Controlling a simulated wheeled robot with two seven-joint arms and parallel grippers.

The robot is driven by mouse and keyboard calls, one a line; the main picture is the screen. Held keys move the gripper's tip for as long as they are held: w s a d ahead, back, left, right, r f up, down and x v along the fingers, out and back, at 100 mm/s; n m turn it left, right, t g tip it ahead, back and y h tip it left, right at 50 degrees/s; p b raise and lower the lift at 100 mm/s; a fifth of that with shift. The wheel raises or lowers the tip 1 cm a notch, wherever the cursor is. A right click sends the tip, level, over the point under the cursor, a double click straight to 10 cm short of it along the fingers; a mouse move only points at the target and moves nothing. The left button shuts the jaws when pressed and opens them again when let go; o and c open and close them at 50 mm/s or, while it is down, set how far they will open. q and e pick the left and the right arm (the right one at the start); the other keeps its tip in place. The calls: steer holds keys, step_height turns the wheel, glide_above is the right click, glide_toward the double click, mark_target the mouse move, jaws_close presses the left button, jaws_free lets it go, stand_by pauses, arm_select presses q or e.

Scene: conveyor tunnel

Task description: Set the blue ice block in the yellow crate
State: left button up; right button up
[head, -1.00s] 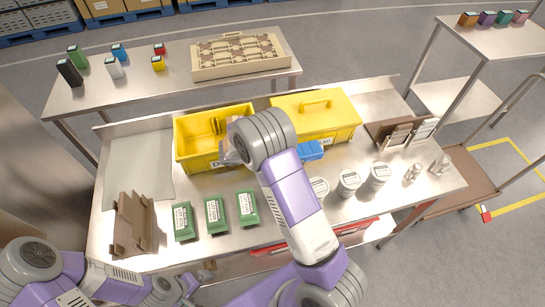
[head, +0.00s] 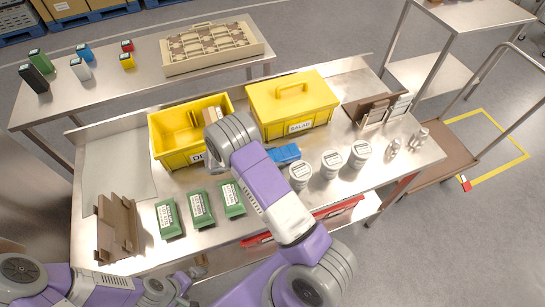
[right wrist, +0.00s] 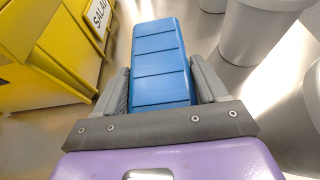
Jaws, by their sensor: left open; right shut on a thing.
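The blue ice block (head: 284,153) shows partly from behind my right arm in the head view, in front of the lidded yellow box. In the right wrist view, my right gripper (right wrist: 160,92) is shut on the blue ice block (right wrist: 160,60), one finger on each long side. Whether the block touches the table is unclear. The open yellow crate (head: 172,158) stands left of the arm, its label partly covered; a pale item shows at its right end. My left gripper (head: 186,283) is low at the bottom left, away from the block; its fingers are hard to see.
A lidded yellow box (head: 292,105) labelled SALAD stands right of the crate. White tubs (head: 331,163) stand right of the block. Green packs (head: 200,208) lie at the front, beside a brown holder (head: 117,228). A grey mat (head: 115,165) is bare.

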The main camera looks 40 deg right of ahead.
steer(key=shift+f, duration=0.1)
steer(key=o, duration=1.7)
steer(key=shift+c, duration=0.2)
